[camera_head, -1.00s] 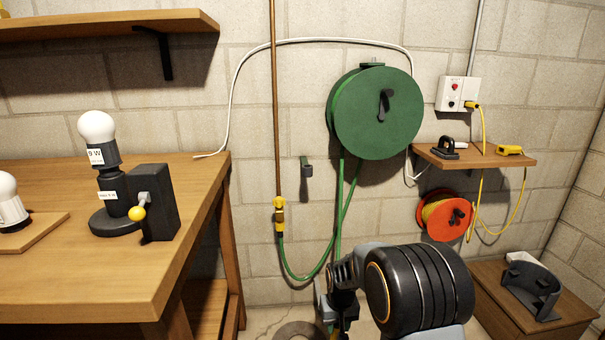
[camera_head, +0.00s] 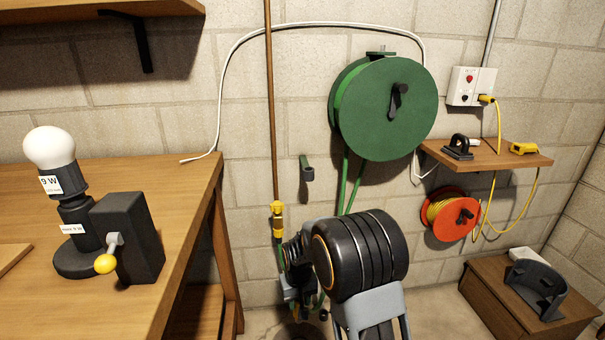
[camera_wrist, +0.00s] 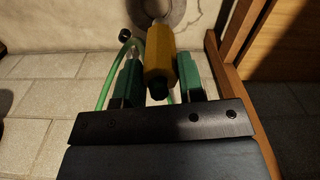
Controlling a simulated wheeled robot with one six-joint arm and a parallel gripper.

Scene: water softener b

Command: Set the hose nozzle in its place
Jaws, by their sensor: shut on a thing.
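The hose nozzle (camera_wrist: 160,68) is a yellow body with a grey end in the wrist view. It sits between the green-tipped fingers of my gripper (camera_wrist: 160,80), which is shut on it. A green hose (camera_wrist: 108,75) curves down to its left. In the head view my gripper (camera_head: 298,292) is low in front of the wall, below a small dark wall holder (camera_head: 307,170). The nozzle is mostly hidden there by my arm. The holder is empty and apart from the gripper.
A green hose reel (camera_head: 385,110) hangs above right of the holder. A wooden workbench (camera_head: 190,200) stands at left. A shelf (camera_head: 500,158) and orange cord reel (camera_head: 455,215) are at right.

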